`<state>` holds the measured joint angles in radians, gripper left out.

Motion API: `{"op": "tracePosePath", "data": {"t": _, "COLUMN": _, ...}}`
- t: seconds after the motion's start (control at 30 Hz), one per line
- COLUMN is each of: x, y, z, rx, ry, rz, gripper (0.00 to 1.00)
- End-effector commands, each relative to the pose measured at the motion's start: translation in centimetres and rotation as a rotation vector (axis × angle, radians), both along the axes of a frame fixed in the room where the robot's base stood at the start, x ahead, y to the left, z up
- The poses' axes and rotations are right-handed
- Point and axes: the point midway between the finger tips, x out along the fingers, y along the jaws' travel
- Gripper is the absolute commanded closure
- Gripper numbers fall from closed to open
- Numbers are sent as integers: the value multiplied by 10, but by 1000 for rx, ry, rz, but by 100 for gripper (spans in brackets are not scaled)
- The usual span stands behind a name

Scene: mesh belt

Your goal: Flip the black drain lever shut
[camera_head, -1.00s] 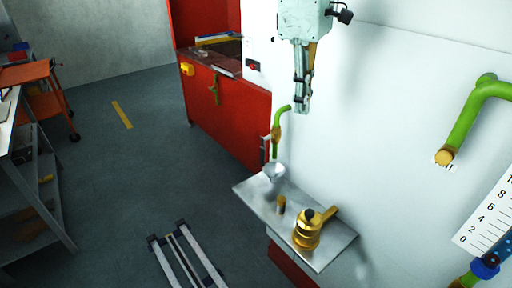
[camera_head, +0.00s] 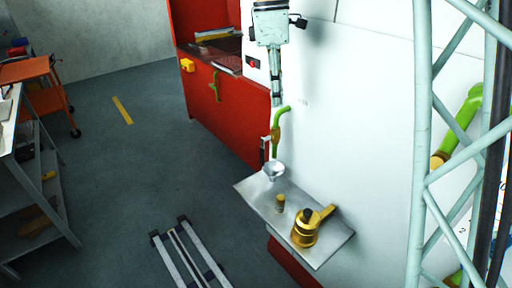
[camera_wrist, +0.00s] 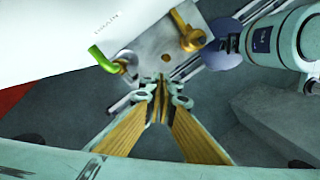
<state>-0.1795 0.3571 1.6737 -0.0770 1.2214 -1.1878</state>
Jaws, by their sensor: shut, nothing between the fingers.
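A thin dark upright piece with a light grey top, which looks like the drain lever (camera_head: 263,150), stands beside the green bent pipe (camera_head: 283,110) on the white wall. It is too small to tell its exact position. My gripper (camera_head: 277,103) points down just above the pipe's upper bend in the head view; whether they touch cannot be told. In the wrist view the shut, empty fingertips (camera_wrist: 160,84) meet in the middle, right of the green pipe (camera_wrist: 102,60). I cannot make out the lever in the wrist view.
A metal shelf (camera_head: 250,190) below holds a silver funnel-like cup (camera_head: 274,170), a small brass piece (camera_head: 280,203) and a brass pot (camera_head: 304,230). A red cabinet (camera_head: 228,120) stands behind left.

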Motion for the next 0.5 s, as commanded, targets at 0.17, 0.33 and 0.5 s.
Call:
{"op": "tracePosePath", "data": {"t": 0.17, "x": 19, "y": 9, "z": -8, "rx": -2, "ry": 28, "rz": 67, "gripper": 100}}
{"op": "tracePosePath", "data": {"t": 0.33, "x": 36, "y": 17, "z": -18, "rx": -3, "ry": 54, "rz": 132, "gripper": 100}}
{"op": "tracePosePath", "data": {"t": 0.5, "x": 51, "y": 24, "z": -29, "rx": -3, "ry": 79, "rz": 192, "gripper": 100}}
